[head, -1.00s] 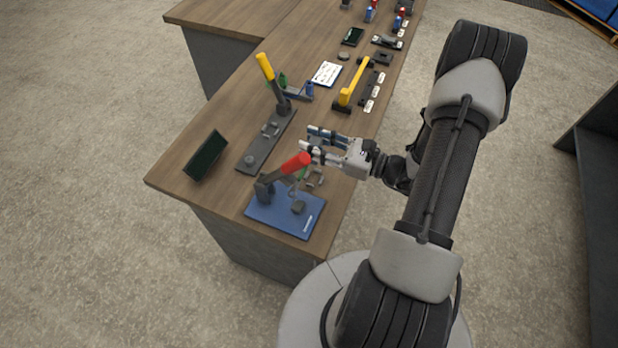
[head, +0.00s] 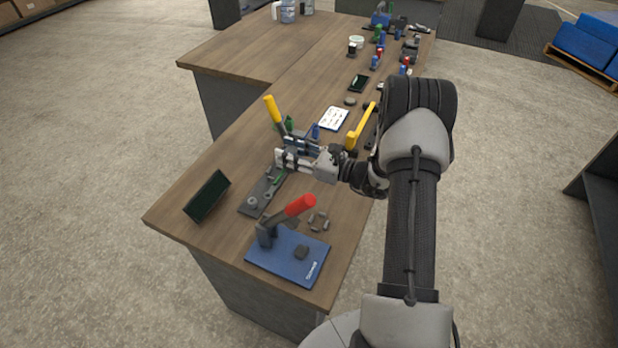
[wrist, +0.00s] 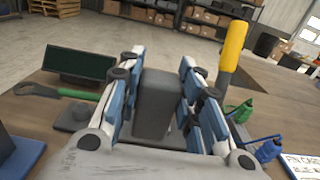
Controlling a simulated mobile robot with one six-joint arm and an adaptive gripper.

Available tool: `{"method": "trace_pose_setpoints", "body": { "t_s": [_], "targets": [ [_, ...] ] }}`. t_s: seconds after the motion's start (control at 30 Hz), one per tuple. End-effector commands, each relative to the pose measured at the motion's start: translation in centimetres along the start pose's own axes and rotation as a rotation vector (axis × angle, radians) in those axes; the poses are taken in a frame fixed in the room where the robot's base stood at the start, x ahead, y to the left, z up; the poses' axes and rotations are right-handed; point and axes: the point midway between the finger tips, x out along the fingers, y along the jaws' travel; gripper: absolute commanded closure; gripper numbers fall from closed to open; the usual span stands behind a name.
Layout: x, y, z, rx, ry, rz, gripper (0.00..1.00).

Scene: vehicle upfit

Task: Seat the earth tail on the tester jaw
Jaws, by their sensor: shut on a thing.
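My gripper (head: 292,160) is shut on the earth tail, a green-sleeved lead (wrist: 82,95) with a grey ring lug (wrist: 35,90) that sticks out left of the fingers in the wrist view. In the head view the green tail (head: 276,181) hangs below the fingers, over a long dark grey plate (head: 250,208) with a short round post (head: 253,201). This looks like the tester; a yellow lever (head: 272,110) rises at its far end. A dark grey block (wrist: 153,105) shows between the fingers in the wrist view. The fingers hide the tester's middle, so contact with the jaw cannot be told.
A blue-based press with a red lever (head: 300,207) stands in front. A dark screen (head: 207,196) is left of the tester.

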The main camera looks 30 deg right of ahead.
Motion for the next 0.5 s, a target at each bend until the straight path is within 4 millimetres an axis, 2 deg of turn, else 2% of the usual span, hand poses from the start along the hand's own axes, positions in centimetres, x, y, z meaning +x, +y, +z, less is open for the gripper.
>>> {"method": "trace_pose_setpoints", "body": {
  "t_s": [0.03, 0.1, 0.2, 0.3, 0.5],
  "targets": [
    [1.8, -0.4, 0.1, -0.007, -0.003, 0.006, 1.0],
    [3.7, -1.1, 0.6, -0.007, -0.003, 0.004, 1.0],
    [5.6, -1.6, 1.1, -0.003, -0.002, 0.001, 1.0],
    [6.6, -1.9, 1.6, -0.001, -0.001, -0.001, 1.0],
    [7.0, -2.0, 1.8, 0.0, 0.0, -0.003, 1.0]
  ]
}}
